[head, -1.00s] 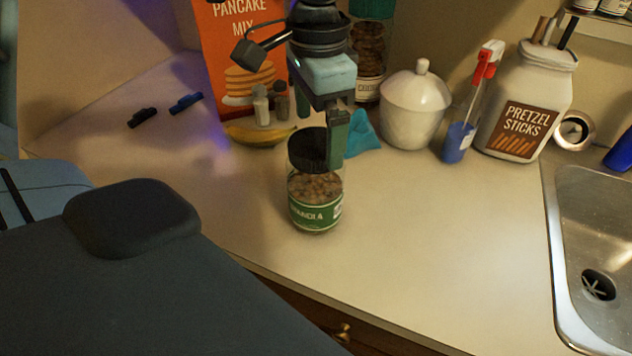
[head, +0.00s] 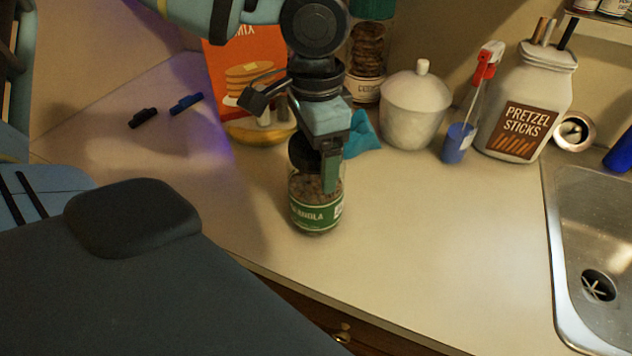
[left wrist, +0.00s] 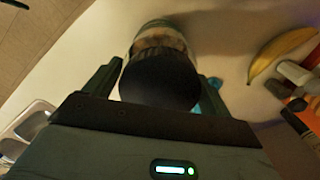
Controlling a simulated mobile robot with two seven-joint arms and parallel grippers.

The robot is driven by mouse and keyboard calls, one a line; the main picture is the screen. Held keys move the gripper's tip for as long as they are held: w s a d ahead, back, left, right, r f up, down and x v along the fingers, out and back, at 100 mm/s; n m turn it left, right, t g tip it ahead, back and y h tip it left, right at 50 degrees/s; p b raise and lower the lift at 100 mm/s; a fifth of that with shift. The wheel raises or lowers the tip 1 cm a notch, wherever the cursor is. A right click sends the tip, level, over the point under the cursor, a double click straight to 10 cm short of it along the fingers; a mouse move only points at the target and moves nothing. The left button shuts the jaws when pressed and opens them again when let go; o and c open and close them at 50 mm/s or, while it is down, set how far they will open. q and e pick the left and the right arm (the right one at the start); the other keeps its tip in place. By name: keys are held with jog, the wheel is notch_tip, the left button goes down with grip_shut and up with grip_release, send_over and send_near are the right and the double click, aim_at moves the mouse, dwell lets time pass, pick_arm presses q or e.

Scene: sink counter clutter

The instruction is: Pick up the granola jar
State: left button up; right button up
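The granola jar (head: 316,212) stands upright on the counter in the head view, with a green label and a dark lid. My left gripper (head: 318,172) is over it from above, with one green finger in front of the jar's upper side. In the left wrist view the jar's black lid (left wrist: 160,82) lies between the two spread fingers of my left gripper (left wrist: 158,85). A gap shows on the left side of the lid; the right finger is close to it. The far finger is hidden in the head view. My right gripper is not in view.
Behind the jar are a banana (head: 246,134), an orange pancake mix box (head: 235,60) and a teal cloth-like item (head: 361,138). A white lidded pot (head: 415,108) and a pretzel sticks jar (head: 526,108) stand right. The sink (head: 590,240) is far right. The front counter is clear.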

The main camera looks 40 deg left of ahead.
pick_arm(q)
jog(key=c, duration=0.8)
jog(key=shift+r, duration=0.15)
